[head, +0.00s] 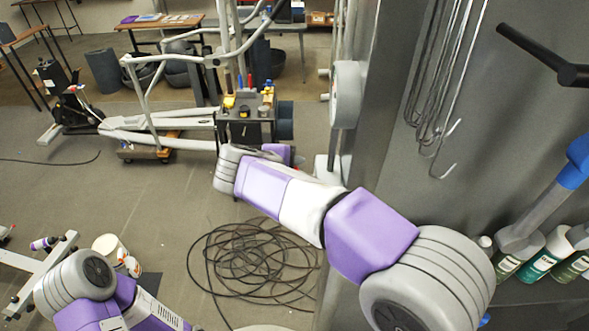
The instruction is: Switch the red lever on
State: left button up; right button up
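I cannot make out a red lever for certain in the head view. My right arm reaches from the lower right toward the middle, and its wrist end is beside the grey frame of a tall machine (368,110). My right gripper (284,153) is mostly hidden behind my own wrist, so its fingers do not show clearly. I cannot see it touching or holding anything.
A small tool cart (244,131) with bottles and red and blue handled tools stands beyond my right wrist. An elliptical trainer (150,120) is behind it. A coiled black cable (245,262) lies on the floor. Hooks (440,100) and bottles (545,257) are at right.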

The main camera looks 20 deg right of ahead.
jog(key=shift+s, duration=0.1)
jog(key=v, duration=0.7)
jog(key=shift+r, duration=0.2)
jog(key=shift+s+a, duration=0.1)
dwell(0.3)
